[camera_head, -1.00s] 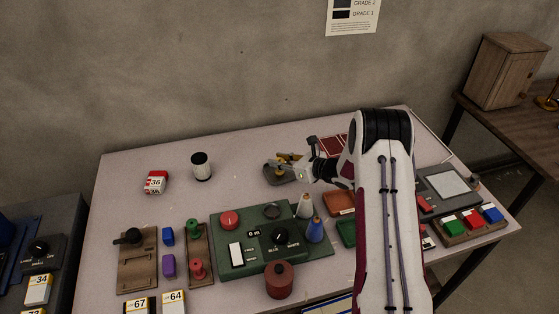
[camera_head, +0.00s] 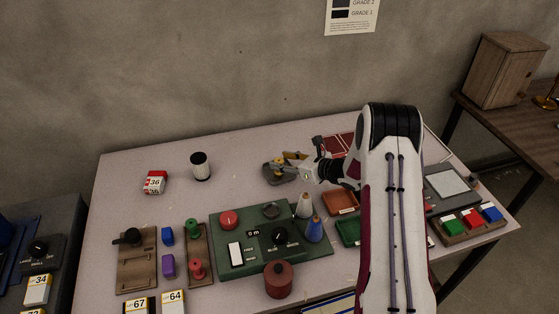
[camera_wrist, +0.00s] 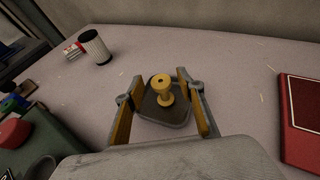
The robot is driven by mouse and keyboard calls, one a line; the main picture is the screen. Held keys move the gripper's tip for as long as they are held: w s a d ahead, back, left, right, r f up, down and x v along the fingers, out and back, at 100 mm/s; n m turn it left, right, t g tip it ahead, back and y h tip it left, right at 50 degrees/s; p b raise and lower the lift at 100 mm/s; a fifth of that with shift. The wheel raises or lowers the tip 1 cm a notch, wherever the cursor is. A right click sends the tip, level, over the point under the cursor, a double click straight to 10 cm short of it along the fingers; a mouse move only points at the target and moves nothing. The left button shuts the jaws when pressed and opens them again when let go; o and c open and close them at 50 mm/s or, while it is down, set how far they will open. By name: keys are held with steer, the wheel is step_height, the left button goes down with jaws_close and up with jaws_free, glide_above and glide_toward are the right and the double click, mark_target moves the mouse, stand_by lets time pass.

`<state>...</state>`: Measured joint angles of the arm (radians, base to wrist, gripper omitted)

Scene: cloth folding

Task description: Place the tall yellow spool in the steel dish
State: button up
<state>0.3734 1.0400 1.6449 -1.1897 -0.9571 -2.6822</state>
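The yellow spool (camera_wrist: 163,90) stands on the dark grey steel dish (camera_wrist: 177,121) in the wrist view, looking upright. In the head view the dish (camera_head: 272,180) lies toward the back of the table, and the spool is small and hard to tell from the finger pads. My gripper (camera_wrist: 160,77) is open, with one yellow-padded finger on each side of the spool and visible gaps between. It also shows in the head view (camera_head: 292,163), beside the dish and coming from the right. The spool's underside is hidden.
A white-and-black cup (camera_head: 201,167) and a red box marked 36 (camera_head: 154,183) stand on the left. A green control panel (camera_head: 245,262) with cones lies in front. A red framed panel (camera_wrist: 302,115) lies to the right. Table around the cup is clear.

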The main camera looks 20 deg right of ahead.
steer(key=v, duration=0.9)
steer(key=shift+s+d+r, duration=0.15)
steer(key=shift+s+d, duration=0.05)
steer(key=shift+s, duration=0.05)
step_height(320, 180, up, 14)
steer(key=d+m+h, duration=0.3)
steer(key=m+h, duration=0.3)
steer(key=m, duration=0.5)
steer(key=s+r+m+h, duration=0.4)
steer(key=s+r+m, duration=0.4)
steer(key=r+m, duration=0.25)
steer(key=s+a+m+g+y, duration=0.1)
steer(key=s+a+m+g, duration=0.1)
steer(key=s+a+m, duration=0.2)
steer(key=s+a+m+g, duration=0.1)
steer(key=s+a+m, duration=0.4)
steer(key=s+m, duration=0.5)
steer(key=s+a+m+g+y, duration=0.1)
steer(key=s+a+m, duration=0.4)
steer(key=s, duration=1.4)
steer(key=shift+f+m+g+y, duration=0.3)
steer(key=shift+m+g, duration=0.5)
steer(key=shift+m, duration=0.35)
